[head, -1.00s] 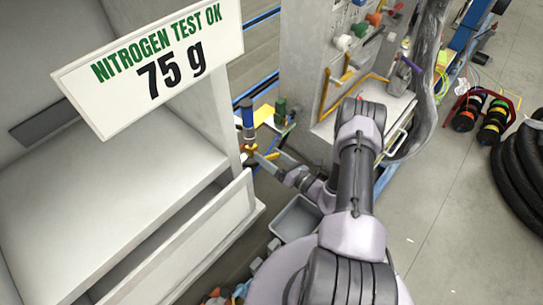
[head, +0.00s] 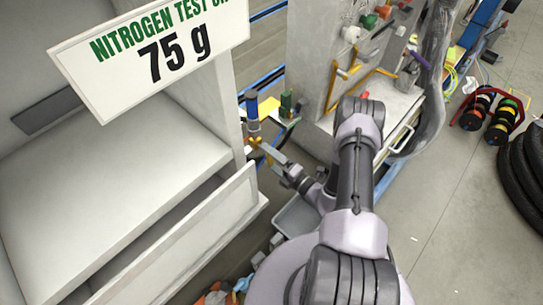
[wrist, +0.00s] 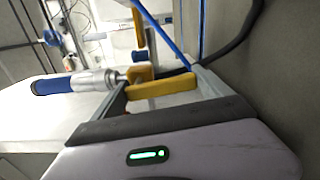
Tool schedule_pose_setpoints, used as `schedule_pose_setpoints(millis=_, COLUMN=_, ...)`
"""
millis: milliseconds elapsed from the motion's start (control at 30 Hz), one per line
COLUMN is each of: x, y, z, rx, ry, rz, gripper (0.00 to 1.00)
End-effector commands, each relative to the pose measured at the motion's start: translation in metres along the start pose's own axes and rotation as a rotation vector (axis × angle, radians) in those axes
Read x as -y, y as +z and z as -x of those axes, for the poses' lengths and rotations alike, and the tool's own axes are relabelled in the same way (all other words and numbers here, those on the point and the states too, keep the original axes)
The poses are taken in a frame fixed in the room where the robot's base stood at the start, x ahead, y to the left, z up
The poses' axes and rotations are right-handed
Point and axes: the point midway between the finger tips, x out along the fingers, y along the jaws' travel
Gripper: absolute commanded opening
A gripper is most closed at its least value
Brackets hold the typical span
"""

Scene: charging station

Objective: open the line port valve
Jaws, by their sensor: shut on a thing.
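A yellow valve handle (wrist: 162,88) lies crosswise between the two grey fingers of my gripper (wrist: 160,80) in the wrist view, and the fingers are shut on it. A brass fitting (wrist: 140,73) sits just behind it, joined to a silver and blue cylinder (wrist: 55,86) that points left. In the head view the blue cylinder (head: 252,108) stands upright above the small yellow and brass parts. My gripper (head: 262,147) reaches them from the lower right. The handle's exact angle is too small to tell in the head view.
A white cabinet with an open drawer (head: 190,245) stands close on the left, under a sign (head: 150,50) reading "75 g". A grey panel (head: 315,60) with coloured knobs is behind. A grey bin (head: 297,215) is below my arm. A blue hose (wrist: 165,35) runs near my gripper.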

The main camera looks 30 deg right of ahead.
Motion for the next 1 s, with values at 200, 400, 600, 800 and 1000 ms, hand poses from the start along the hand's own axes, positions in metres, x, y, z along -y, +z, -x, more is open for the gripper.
schedule_pose_setpoints(millis=200, x=0.0007, y=-0.0038, z=0.0002, rx=-0.001, ry=-0.001, rz=-0.088, gripper=0.15)
schedule_pose_setpoints(millis=400, x=0.0006, y=-0.0052, z=0.0003, rx=-0.001, ry=-0.001, rz=-0.127, gripper=0.15)
schedule_pose_setpoints(millis=600, x=0.0005, y=-0.0057, z=0.0004, rx=-0.001, ry=-0.001, rz=-0.14, gripper=0.16)
schedule_pose_setpoints(millis=800, x=0.0004, y=-0.0058, z=0.0004, rx=0.0, ry=-0.001, rz=-0.141, gripper=0.16)
schedule_pose_setpoints(millis=1000, x=0.0003, y=-0.0056, z=0.0003, rx=0.0, ry=-0.001, rz=-0.14, gripper=1.0)
